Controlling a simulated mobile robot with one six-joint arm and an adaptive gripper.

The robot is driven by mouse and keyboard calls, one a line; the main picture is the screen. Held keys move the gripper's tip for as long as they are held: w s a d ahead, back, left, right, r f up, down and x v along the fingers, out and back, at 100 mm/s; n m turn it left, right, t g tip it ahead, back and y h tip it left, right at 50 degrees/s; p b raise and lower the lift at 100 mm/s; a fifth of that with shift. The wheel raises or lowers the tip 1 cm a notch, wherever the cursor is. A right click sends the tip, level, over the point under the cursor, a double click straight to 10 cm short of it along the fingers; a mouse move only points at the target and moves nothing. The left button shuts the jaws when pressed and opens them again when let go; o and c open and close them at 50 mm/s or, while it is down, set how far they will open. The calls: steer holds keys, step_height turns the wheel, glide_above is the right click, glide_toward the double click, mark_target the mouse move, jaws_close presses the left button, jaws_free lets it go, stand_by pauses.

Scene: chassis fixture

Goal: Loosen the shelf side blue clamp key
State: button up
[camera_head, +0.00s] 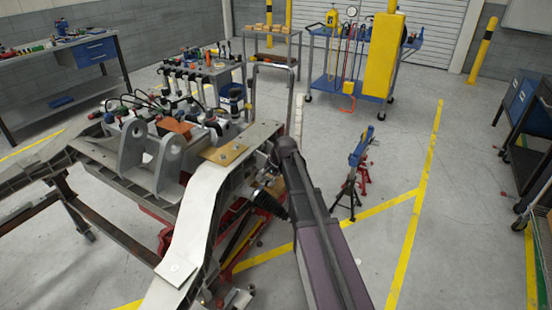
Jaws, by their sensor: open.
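My dark gripper (262,162) is at the far end of my arm, close to the right side of the pale chassis rail (203,205). My own arm partly hides it. It is open, and I see nothing held in it. Fine detail of the fingers is too small and dark to make out. A blue clamp-like tool (361,146) stands tilted on a dark stand to the right of my arm, apart from my gripper. I cannot make out a blue clamp key on the chassis fixture itself.
Grey upright brackets (167,165) and cables crowd the chassis. A tan plate (226,153) lies on the rail. Red and black jack stands (350,193) are on the right.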

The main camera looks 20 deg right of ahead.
steer(key=p+v, duration=0.8)
steer(key=v, duration=0.2)
stand_by(0.3)
steer(key=shift+s, duration=0.1)
stand_by(0.4)
steer(key=s+a+f+n+g+h, duration=0.1)
steer(key=s+n, duration=0.3)
steer(key=s, duration=0.7)
steer(key=s+a+n+g+h, duration=0.2)
steer(key=s+a+n, duration=0.2)
steer(key=s, duration=0.7)
steer(key=shift+f+n+g+h, duration=0.3)
steer(key=shift+f+n, duration=0.05)
steer(key=shift+n, duration=0.15)
